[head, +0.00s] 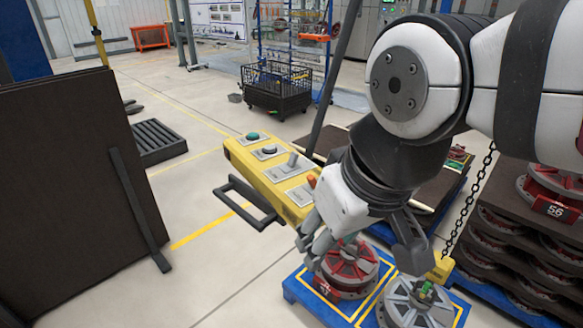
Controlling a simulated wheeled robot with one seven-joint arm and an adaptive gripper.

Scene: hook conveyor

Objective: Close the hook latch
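My gripper (364,255) hangs at the lower middle of the head view with its fingers spread apart. I see nothing between them. Below and behind the fingers are a red and grey hub (350,268) and a grey hub (415,305) with a small green and yellow part on top. A dark chain (470,205) runs down to the right of my gripper and ends at a yellow piece (440,268), just right of the right finger. This piece may be the hook; its latch cannot be made out. The gripper appears apart from it.
A yellow control box (262,170) with buttons, a lever and a black handle is left of my gripper. The hubs sit on a blue pallet (325,307). Stacked red hubs (520,230) stand at right. A dark panel (70,190) stands at left. Floor between is clear.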

